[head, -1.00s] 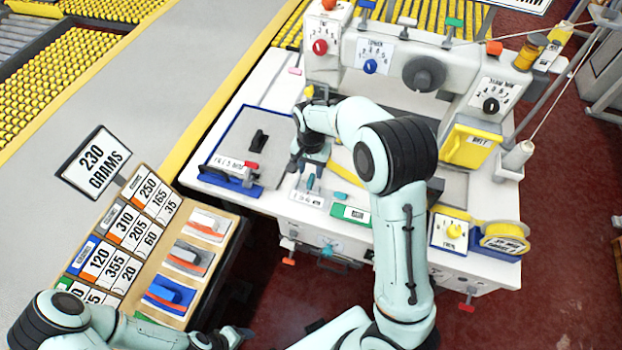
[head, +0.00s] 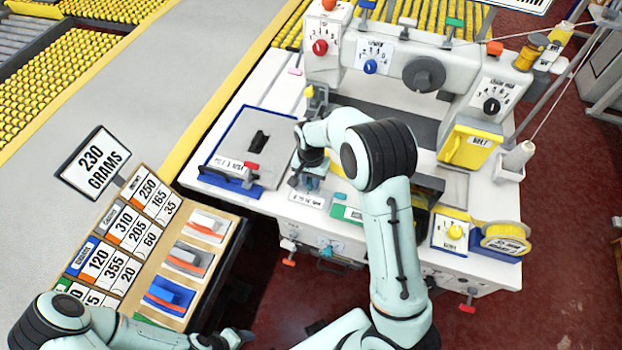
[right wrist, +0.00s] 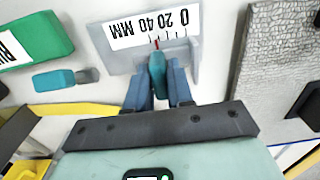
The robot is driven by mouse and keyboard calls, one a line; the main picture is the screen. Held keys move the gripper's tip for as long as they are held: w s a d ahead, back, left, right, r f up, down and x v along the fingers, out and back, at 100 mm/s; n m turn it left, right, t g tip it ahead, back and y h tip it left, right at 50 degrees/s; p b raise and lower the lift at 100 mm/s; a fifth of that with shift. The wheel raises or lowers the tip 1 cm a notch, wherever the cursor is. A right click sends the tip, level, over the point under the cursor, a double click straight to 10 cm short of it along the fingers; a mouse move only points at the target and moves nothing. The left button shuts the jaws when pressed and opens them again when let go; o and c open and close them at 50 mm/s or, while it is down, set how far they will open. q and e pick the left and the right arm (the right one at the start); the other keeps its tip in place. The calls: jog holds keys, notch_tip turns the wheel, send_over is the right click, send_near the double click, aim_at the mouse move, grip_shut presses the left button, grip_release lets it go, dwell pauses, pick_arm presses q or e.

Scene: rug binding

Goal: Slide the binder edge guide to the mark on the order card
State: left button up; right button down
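The binder edge guide appears to be the grey plate (right wrist: 120,55) with a "0 20 40 MM" scale and a teal knob (right wrist: 158,72). A red line shows on the scale just beyond the knob in the right wrist view. My right gripper (right wrist: 158,85) has one finger on each side of the knob; whether both press on it is unclear. In the head view my right gripper (head: 308,180) is down at the machine's front left and largely hides the knob. My left gripper (head: 232,338) is at the bottom edge, small and partly cut off. I cannot tell which card is the order card.
A rack of number cards (head: 128,225) and a "230 GRAMS" sign (head: 92,163) stand to the left. A green labelled block (right wrist: 35,42) and a small teal knob (right wrist: 55,79) lie beside the scale. A yellow tape roll (head: 506,238) is at the right.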

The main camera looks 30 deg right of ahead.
aim_at(310, 179)
pick_arm(q)
jog(key=shift+w+a+f, duration=0.1)
jog(key=shift+a, duration=0.05)
pick_arm(e)
jog(key=shift+w+a, duration=0.15)
jog(key=shift+w, duration=0.05)
jog(key=c, duration=1.1)
grip_release()
pick_arm(q)
jog(key=shift+w+r+p, duration=0.4)
jog(key=shift+w+r, duration=0.05)
jog(key=shift+r, duration=0.1)
pick_arm(e)
notch_tip(310, 179, up, 14)
jog(key=shift+f, duration=0.25)
